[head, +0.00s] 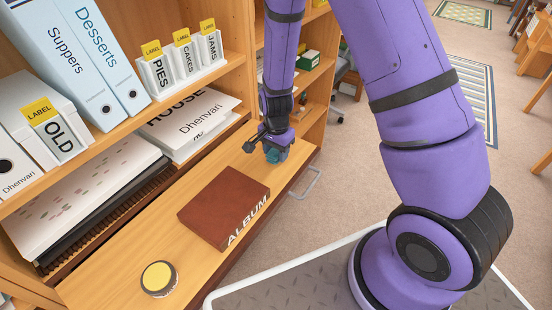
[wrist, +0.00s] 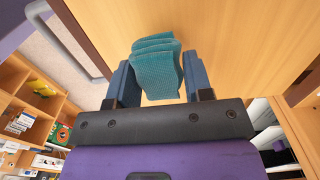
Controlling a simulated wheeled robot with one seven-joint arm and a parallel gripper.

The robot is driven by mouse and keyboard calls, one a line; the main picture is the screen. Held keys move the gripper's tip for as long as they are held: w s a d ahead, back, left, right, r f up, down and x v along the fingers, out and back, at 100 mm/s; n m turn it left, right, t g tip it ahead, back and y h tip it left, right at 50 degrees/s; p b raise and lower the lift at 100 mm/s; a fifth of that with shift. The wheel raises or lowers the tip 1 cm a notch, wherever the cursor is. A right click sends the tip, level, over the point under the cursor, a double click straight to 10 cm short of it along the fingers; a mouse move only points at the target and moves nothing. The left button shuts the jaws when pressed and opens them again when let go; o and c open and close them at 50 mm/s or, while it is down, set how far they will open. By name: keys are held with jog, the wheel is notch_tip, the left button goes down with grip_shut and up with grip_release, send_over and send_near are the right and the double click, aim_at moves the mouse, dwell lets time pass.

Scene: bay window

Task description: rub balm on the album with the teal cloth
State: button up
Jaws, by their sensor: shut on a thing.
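The album (head: 222,205) is a flat brown book with "ALBUM" in white on its edge. It lies on the wooden shelf board in the head view. The balm (head: 158,278) is a small round tin with a yellow top, near the board's front left corner. My gripper (head: 275,153) is beyond the album, toward the far right end of the board. It is shut on the teal cloth (wrist: 157,66), which is folded and held between both fingers in the wrist view. In the head view only a small part of the cloth shows. The album and balm are not in the wrist view.
The wooden board (head: 115,262) has free room around the balm and album. Behind it are stacked papers and a box (head: 195,125). Binders (head: 85,60) and labelled holders (head: 180,65) fill the shelf above. A metal handle (head: 306,184) juts from the front edge.

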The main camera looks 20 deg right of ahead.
jog(key=shift+r, duration=2.05)
